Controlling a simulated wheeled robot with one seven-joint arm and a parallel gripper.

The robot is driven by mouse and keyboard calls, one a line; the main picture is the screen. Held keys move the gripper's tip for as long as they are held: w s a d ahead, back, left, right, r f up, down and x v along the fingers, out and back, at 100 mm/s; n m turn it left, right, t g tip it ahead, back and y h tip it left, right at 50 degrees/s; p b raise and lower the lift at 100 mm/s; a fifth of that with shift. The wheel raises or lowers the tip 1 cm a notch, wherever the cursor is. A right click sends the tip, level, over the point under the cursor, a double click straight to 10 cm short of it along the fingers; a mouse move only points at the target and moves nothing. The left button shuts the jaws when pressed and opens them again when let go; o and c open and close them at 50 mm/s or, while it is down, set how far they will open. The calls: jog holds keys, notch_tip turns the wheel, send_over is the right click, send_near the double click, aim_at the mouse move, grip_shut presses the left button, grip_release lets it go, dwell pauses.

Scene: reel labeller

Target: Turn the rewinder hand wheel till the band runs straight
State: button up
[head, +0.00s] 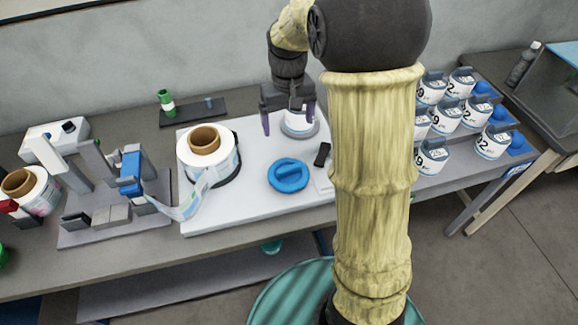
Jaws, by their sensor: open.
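The blue hand wheel (289,175) lies flat on the white rewinder base (245,213), right of the roll. The label roll (208,154) with a brown core sits on a dark disc. The band (191,197) runs from the roll to the left, toward the labelling unit, and looks twisted and slanted. My gripper (289,122) hangs open, fingers down, behind the hand wheel and apart from it. A white labelled container (299,122) stands on a grey round base between or just behind the fingers; I cannot tell which. My arm hides part of the base's right side.
The grey labelling unit (112,222) with a blue block stands on the left, beside another roll (30,190). Several labelled containers (433,155) fill the rack at right. A small black object (322,154) lies near the wheel.

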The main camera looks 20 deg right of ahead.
aim_at(288, 168)
jog(key=shift+f, duration=0.1)
notch_tip(288, 168, down, 17)
jog(key=shift+f+p, duration=0.15)
jog(key=shift+p, duration=0.5)
jog(key=shift+c, duration=0.4)
jog(key=c, duration=0.9)
